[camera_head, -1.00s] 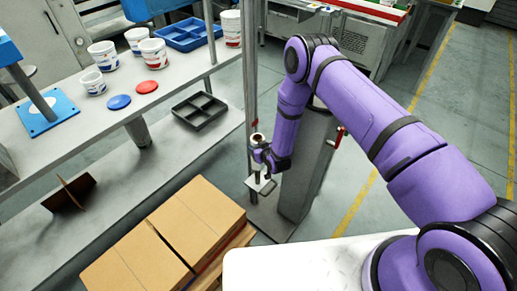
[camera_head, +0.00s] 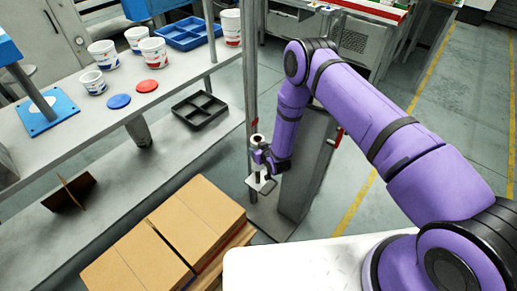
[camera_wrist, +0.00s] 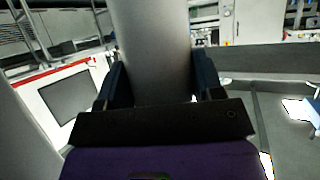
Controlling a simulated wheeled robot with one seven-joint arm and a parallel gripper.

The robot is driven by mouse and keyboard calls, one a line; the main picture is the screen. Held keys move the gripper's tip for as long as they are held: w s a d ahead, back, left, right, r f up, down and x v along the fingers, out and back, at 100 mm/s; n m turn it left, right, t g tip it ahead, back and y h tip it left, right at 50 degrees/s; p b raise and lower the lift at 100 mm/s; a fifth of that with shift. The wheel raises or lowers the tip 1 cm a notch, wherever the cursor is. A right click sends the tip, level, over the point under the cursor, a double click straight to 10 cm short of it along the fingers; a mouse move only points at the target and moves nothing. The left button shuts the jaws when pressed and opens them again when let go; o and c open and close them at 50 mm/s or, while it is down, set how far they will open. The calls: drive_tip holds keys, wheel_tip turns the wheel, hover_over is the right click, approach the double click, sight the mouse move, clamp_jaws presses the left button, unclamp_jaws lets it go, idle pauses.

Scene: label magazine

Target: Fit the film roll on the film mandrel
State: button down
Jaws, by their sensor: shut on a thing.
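The film roll is a pale cylinder (camera_wrist: 153,45) standing between my jaws in the wrist view, filling the upper middle. In the head view its pale end with a dark core (camera_head: 257,139) shows just above my gripper (camera_head: 263,157). My gripper is shut on the roll, which looks roughly upright. Directly below in the head view is a small pale plate (camera_head: 262,186) with a short dark post, which looks like the film mandrel. The roll appears above this plate. My gripper hides part of both, so I cannot tell whether the roll is around the post.
A grey upright post and a wide grey column (camera_head: 308,170) stand close beside my gripper. The workbench (camera_head: 150,105) at left holds cups, red and blue lids and a blue tray (camera_head: 187,35). A black tray (camera_head: 200,110) lies on the lower shelf. Cardboard boxes (camera_head: 165,240) stand in front.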

sight(261, 168)
drive_tip(key=shift+f, duration=6.2)
drive_tip(key=shift+c, duration=0.8)
unclamp_jaws()
drive_tip(key=v, duration=1)
drive_tip(key=shift+s+r, duration=0.2)
drive_tip(key=shift+s, duration=0.15)
drive_tip(key=shift+d, duration=0.1)
